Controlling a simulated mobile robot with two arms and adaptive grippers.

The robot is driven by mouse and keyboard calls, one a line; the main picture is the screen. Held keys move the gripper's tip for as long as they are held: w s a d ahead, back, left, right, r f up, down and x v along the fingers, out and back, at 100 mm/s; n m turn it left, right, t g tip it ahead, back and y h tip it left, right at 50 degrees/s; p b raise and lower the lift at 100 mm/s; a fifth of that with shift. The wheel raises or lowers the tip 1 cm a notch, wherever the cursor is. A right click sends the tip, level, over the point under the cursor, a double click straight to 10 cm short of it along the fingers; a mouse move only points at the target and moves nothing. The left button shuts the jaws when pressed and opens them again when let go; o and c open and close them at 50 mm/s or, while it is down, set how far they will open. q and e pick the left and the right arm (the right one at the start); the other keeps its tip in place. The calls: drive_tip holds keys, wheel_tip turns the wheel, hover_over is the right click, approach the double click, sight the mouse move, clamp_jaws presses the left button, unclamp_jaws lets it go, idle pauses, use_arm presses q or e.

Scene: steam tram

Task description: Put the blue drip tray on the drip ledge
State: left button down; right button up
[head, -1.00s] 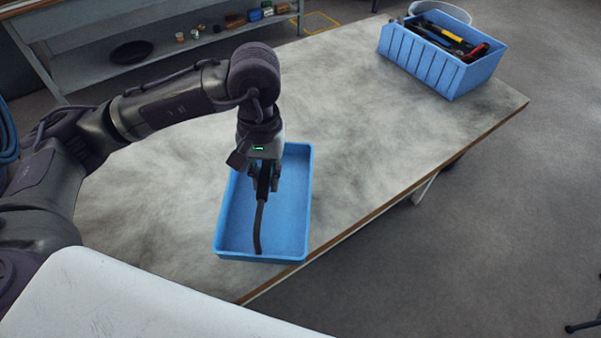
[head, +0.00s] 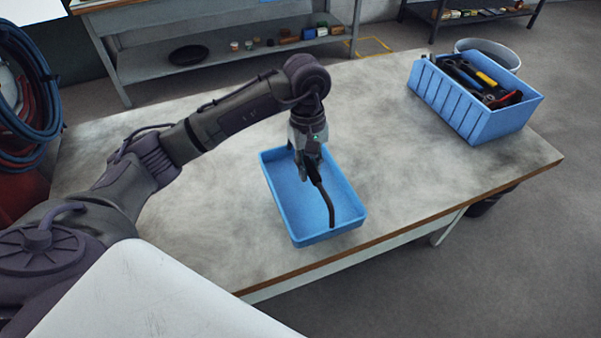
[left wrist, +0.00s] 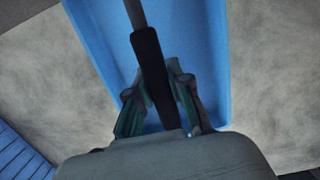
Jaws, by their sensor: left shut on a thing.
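The blue drip tray (head: 281,205) is a shallow open rectangular box lying on the workbench near its front edge. My left gripper (head: 308,170) points down over the tray and is shut on a dark tool (head: 327,205) with a black handle and a thin bent rod. The rod's tip shows against the tray floor; I cannot tell whether it touches. In the left wrist view the fingers (left wrist: 160,100) close around the black handle (left wrist: 150,62), with the blue tray (left wrist: 205,45) behind. I cannot make out a drip ledge. My right gripper is not in view.
A ribbed blue bin (head: 455,105) of hand tools stands at the workbench's (head: 400,190) right end, with a pale bucket (head: 490,52) behind it. A grey shelf unit (head: 220,45) stands beyond. Hoses (head: 25,100) hang at far left. The bench between tray and bin is clear.

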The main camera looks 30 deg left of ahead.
sight(302, 187)
use_arm(q)
drive_tip(key=shift+w+a+f, duration=0.3)
drive_tip(key=shift+a, duration=0.15)
drive_tip(key=shift+w+a+f, duration=0.25)
drive_tip(key=shift+a+f, duration=0.05)
drive_tip(key=shift+a, duration=0.15)
drive_tip(key=shift+a+f+p, duration=0.2)
drive_tip(key=shift+p, duration=0.1)
drive_tip(key=shift+f, duration=0.3)
wheel_tip(302, 187, down, 2)
drive_tip(key=shift+f+p, duration=0.15)
drive_tip(key=shift+p, duration=0.55)
drive_tip(key=shift+f, duration=0.55)
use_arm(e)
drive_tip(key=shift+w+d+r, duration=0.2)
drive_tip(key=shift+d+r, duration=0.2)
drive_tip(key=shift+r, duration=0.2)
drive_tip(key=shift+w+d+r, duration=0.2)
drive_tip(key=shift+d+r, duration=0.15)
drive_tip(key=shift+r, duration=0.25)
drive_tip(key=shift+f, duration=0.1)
use_arm(q)
drive_tip(key=shift+f, duration=0.2)
drive_tip(key=c, duration=1.1)
unclamp_jaws()
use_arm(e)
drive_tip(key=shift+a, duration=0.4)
